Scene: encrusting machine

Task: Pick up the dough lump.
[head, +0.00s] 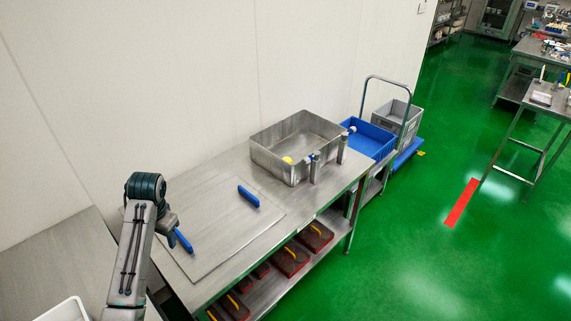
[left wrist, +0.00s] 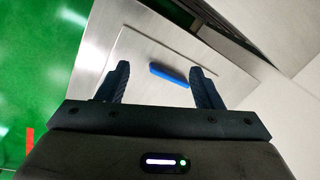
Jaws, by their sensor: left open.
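I see no thing that is clearly a dough lump. A small yellow lump (head: 288,160) shows at the near wall of the steel tub (head: 262,157); it is too small to tell what it is. My left gripper (head: 172,226) is over the near-left part of the steel table, well short of the tub. In the left wrist view its two dark fingers (left wrist: 160,72) stand apart with nothing held between them. A blue bar-shaped tool (left wrist: 170,75) lies on the board beyond the fingertips. My right gripper is not in view.
A flat board (head: 215,235) lies on the table with a blue tool (head: 248,196) on it; another blue piece (head: 184,240) is beside my gripper. Steel cylinders (head: 315,168) stand by the tub. A blue crate (head: 370,140) is beyond. Red trays (head: 290,260) sit below.

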